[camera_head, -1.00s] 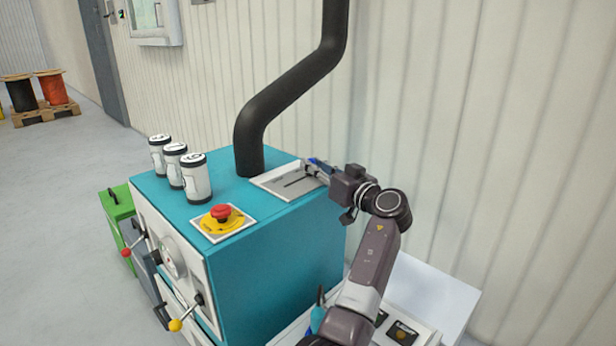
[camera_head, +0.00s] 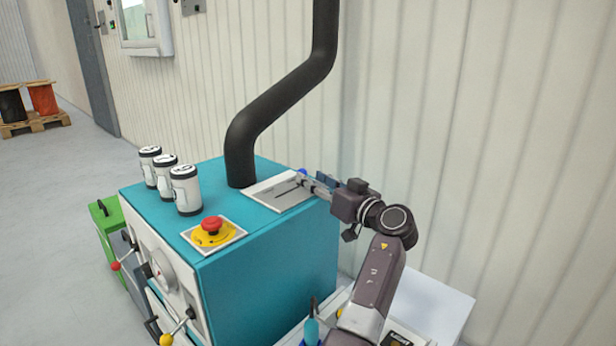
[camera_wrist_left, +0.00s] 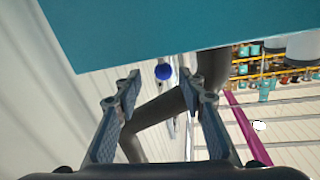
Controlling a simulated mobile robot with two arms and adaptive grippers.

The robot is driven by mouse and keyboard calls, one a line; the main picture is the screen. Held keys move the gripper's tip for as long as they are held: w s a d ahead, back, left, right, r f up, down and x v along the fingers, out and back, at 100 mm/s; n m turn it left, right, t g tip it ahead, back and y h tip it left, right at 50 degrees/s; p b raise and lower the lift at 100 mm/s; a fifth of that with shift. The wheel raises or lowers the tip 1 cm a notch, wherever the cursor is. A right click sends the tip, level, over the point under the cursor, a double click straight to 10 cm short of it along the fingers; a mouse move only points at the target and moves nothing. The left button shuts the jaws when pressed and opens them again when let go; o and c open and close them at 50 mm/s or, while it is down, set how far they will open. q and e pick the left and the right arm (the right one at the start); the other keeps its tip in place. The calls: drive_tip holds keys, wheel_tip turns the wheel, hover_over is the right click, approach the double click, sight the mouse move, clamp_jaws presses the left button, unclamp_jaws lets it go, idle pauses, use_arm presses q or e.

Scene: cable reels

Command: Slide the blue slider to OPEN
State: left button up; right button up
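The blue slider knob (camera_head: 302,172) shows as a small blue spot at the back right of a pale slotted plate (camera_head: 268,191) on top of the teal machine. The knob is partly hidden by my left gripper (camera_head: 308,182) in the head view. In the left wrist view the round blue knob (camera_wrist_left: 163,72) appears between and beyond the two fingertips of my left gripper (camera_wrist_left: 158,92). Those fingers are open, with a gap around the knob in the picture; contact cannot be seen. Any OPEN label is not readable. My right gripper is not in view.
A thick black pipe (camera_head: 240,150) rises from the teal machine (camera_head: 265,265) close behind the plate. Several white canisters (camera_head: 186,190) and a red emergency button (camera_head: 212,224) stand on its top. A ribbed wall (camera_head: 480,130) is close behind and right.

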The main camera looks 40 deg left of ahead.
use_arm(q)
drive_tip(key=v, duration=0.9)
